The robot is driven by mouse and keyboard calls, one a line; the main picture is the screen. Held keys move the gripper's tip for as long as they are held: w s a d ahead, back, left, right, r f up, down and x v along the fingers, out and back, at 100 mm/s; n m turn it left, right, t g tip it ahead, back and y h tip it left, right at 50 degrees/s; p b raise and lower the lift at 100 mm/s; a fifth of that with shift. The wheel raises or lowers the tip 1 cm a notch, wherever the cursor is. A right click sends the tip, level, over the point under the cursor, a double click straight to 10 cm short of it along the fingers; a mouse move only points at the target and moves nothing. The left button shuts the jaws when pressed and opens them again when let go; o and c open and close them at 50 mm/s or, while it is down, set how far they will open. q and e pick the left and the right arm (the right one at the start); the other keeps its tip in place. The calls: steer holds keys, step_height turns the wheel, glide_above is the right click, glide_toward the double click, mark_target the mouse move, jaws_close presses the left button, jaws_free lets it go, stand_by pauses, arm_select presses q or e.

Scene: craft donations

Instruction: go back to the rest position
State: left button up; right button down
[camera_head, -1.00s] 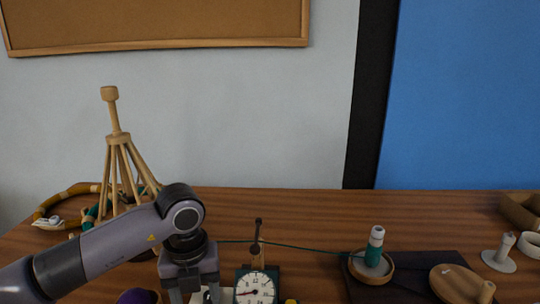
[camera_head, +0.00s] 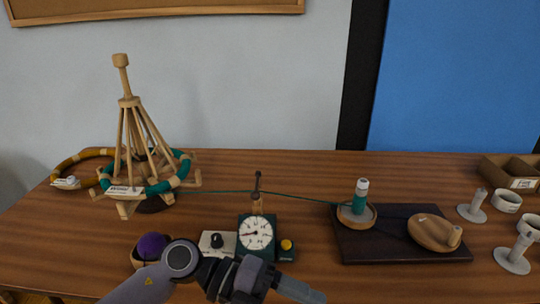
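My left arm comes in from the bottom left. Its gripper (camera_head: 298,290) is low in front of the table's front area, pointing right and lying at the bottom edge of the picture. The fingers show only from the side, so I cannot tell whether they are open or shut, and I see nothing held. My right gripper is not in view. The task names no other object.
On the wooden table (camera_head: 60,235) stand a wooden yarn swift (camera_head: 131,140) with a green skein, a winder with a dial (camera_head: 256,232), a purple ball (camera_head: 151,246) and a dark board (camera_head: 375,246) bearing a green-wound spool (camera_head: 359,197). Grey holders (camera_head: 472,206) stand at right.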

arm_select(q)
steer(key=w+a+r+n+t+h+p, duration=0.2)
steer(key=w+a+r+n+t+h, duration=0.25)
steer(key=n+t, duration=0.75)
steer(key=w+a+f+n+t+y, duration=0.2)
steer(key=a+f+n+t+y, duration=0.4)
steer(key=a+n+t+y, duration=0.45)
steer(key=s+a+f+n+g+y+p, duration=0.1)
steer(key=s+a+f+n+g+y, duration=0.2)
steer(key=f, duration=0.6)
steer(key=s+a+f+n+g+y+p, duration=0.1)
steer(key=s+a+f+n+g+y, duration=0.2)
steer(key=s+a+f+n, duration=0.3)
steer(key=s+f+n+g, duration=0.1)
steer(key=s+f, duration=0.2)
steer(key=s, duration=0.1)
steer(key=shift+a+g, duration=0.25)
steer(key=shift+g, duration=0.1)
